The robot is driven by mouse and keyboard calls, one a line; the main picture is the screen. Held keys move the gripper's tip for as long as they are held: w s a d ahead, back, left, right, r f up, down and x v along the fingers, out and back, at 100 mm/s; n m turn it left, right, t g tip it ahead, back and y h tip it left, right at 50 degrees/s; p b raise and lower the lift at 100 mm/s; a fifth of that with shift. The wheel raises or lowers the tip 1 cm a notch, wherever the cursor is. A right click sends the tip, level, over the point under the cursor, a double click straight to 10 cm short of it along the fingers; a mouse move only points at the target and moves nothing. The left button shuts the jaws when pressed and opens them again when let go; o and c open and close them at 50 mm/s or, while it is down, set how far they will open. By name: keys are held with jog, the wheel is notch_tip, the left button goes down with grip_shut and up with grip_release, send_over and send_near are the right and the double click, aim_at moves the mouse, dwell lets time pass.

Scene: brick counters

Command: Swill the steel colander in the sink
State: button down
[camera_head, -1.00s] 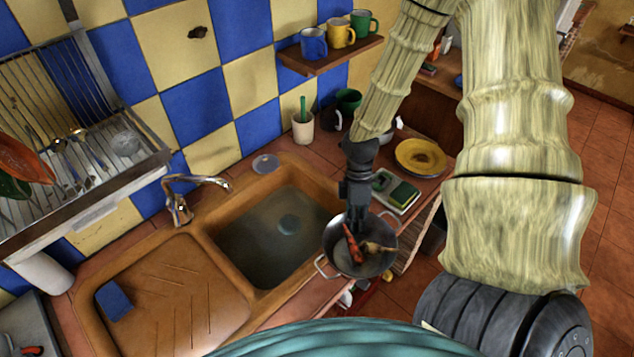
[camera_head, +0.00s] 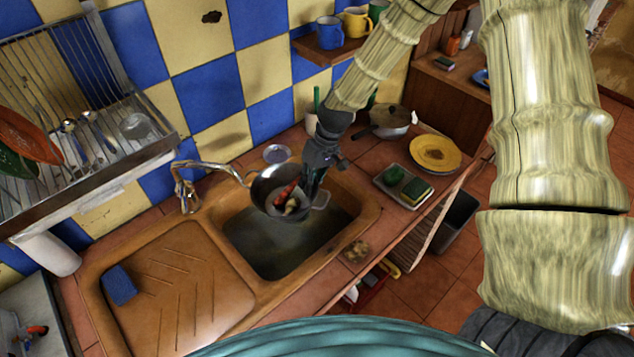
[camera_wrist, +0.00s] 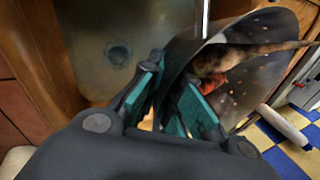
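The steel colander (camera_head: 268,190) is in the air over the back of the sink basin (camera_head: 243,243), beside the tap's spout. An orange-red piece and pale scraps lie inside it. My gripper (camera_head: 312,190) is at its right side, shut on its rim. In the wrist view the teal finger pads (camera_wrist: 172,100) stand on either side of the colander's wall (camera_wrist: 185,62). The basin looks to hold murky water, and its drain (camera_wrist: 118,54) shows in the wrist view. The tap (camera_head: 188,190) stands at the back left of the basin. No stream is clear in the head view.
The drainboard (camera_head: 175,290) with a blue sponge (camera_head: 120,285) is to the left. A dish rack (camera_head: 75,140) hangs above it. A tray with sponges (camera_head: 403,186), a yellow plate (camera_head: 435,153) and a lidded pan (camera_head: 391,121) stand right of the sink.

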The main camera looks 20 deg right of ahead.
jog(key=shift+f+b, duration=7)
jog(key=shift+f, duration=4.65)
jog(key=shift+r, duration=0.15)
jog(key=shift+r+p, duration=0.4)
jog(key=shift+r, duration=0.05)
jog(key=shift+f, duration=0.3)
jog(key=shift+f+b, duration=0.3)
jog(key=shift+b, duration=0.05)
jog(key=shift+r, duration=0.25)
jog(key=shift+r+p, duration=0.35)
jog(key=shift+p, duration=0.05)
